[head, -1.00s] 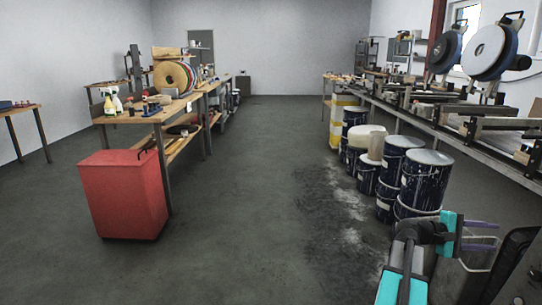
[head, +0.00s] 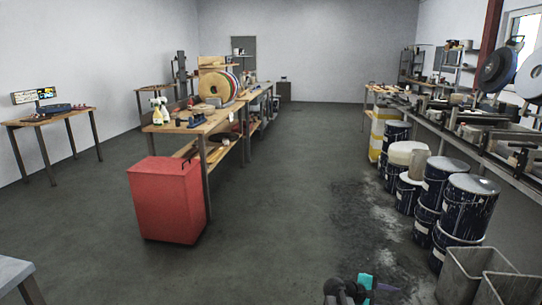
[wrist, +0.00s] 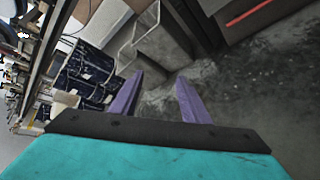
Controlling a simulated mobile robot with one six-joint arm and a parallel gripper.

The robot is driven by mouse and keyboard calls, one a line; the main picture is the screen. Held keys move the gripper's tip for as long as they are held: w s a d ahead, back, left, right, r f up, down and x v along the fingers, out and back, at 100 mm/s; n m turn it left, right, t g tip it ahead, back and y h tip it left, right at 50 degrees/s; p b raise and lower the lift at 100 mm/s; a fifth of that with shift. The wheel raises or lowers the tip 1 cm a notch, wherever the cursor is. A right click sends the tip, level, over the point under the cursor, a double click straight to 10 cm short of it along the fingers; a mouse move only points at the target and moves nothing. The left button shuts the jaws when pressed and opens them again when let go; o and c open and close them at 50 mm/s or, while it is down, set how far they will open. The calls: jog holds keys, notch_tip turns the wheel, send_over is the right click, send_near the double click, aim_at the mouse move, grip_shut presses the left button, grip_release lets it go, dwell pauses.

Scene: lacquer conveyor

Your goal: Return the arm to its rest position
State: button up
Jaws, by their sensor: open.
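My arm shows only at the bottom edge of the head view, to the right of centre, with its dark joint and teal part low in the picture. My gripper (head: 386,288) is just visible there, its purple finger pointing right. In the wrist view its two purple fingers (wrist: 160,82) stand apart with nothing between them, over dark, stained floor. The rest of the arm is below the head view.
Dark paint drums (head: 467,207) stand along the right conveyor bench, with grey open bins (head: 470,268) in front, near my gripper. A red cabinet (head: 167,203) stands by the left workbench (head: 195,128). A grey table corner (head: 14,272) is at lower left. The middle aisle is clear.

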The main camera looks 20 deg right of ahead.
jog(key=s+a+f+y+p, duration=0.1)
jog(key=a+f+y+p, duration=0.1)
jog(key=a+f, duration=0.45)
jog(key=s+a+f+n+y+p, duration=0.1)
jog(key=a+f+p, duration=0.15)
jog(key=a, duration=0.65)
jog(key=s+a+f+y+p, duration=0.1)
jog(key=a+f+y, duration=0.1)
jog(key=a+f, duration=0.45)
jog(key=s+a+f+m+g+y+p, duration=0.1)
jog(key=s+a+f+m+y, duration=0.1)
jog(key=s+a, duration=0.3)
jog(key=s+a+f+m+g+y+p, duration=0.1)
jog(key=s+a, duration=0.5)
jog(key=a, duration=0.6)
jog(key=s+a+f+m+y+p, duration=0.1)
jog(key=s+a+f+m+y, duration=0.2)
jog(key=a, duration=0.6)
jog(key=s+y, duration=0.2)
jog(key=shift+s+a+g, duration=0.3)
jog(key=shift+s+g, duration=0.1)
jog(key=shift+c, duration=0.4)
jog(key=shift+c, duration=1)
